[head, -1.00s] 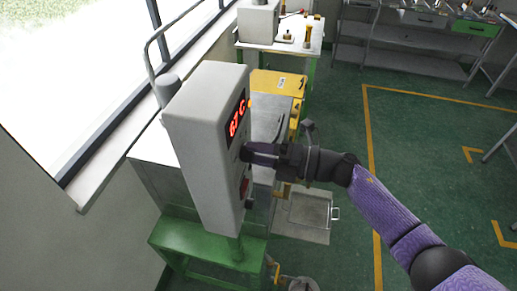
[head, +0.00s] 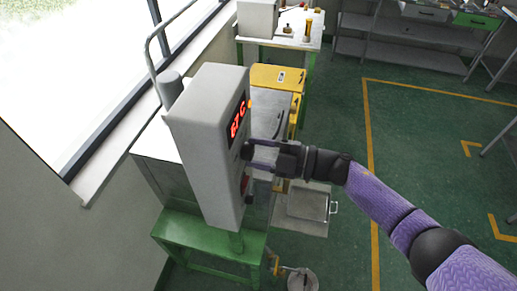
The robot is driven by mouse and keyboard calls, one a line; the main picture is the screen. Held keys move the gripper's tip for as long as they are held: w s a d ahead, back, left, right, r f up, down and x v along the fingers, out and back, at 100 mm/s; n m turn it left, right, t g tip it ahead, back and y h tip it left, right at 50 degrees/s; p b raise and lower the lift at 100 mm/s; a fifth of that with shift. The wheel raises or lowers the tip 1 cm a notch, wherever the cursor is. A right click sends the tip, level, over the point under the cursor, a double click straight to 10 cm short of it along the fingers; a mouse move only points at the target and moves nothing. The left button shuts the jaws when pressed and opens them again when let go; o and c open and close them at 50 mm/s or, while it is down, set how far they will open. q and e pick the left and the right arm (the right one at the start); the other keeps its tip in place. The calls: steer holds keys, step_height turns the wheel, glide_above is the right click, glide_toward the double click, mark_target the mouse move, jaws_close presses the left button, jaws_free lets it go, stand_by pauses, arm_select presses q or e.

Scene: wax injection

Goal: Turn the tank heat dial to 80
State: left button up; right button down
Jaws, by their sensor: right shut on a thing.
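The grey control box (head: 198,150) of the wax tank stands upright at the centre left. Its red lit display (head: 238,119) faces right at a steep angle and seems to read in the sixties with a C; the second digit is hard to tell. The tank heat dial (head: 246,151) is a small dark knob below the display, mostly hidden by the fingers. My right gripper (head: 252,153) comes in from the right, level with the dial, and is shut on it. My left gripper is not in view.
A red switch (head: 245,183) sits below the dial on the box's face. A green stand (head: 205,233) is under the box. A yellow case (head: 279,79) lies behind it, and a white-topped bench (head: 300,37) stands farther back.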

steer(key=shift+m, duration=0.4)
steer(key=shift+f, duration=0.1)
steer(key=shift+c, duration=0.7)
jaws_free()
steer(key=b+v, duration=0.2)
steer(key=v, duration=0.8)
steer(key=shift+b, duration=0.3)
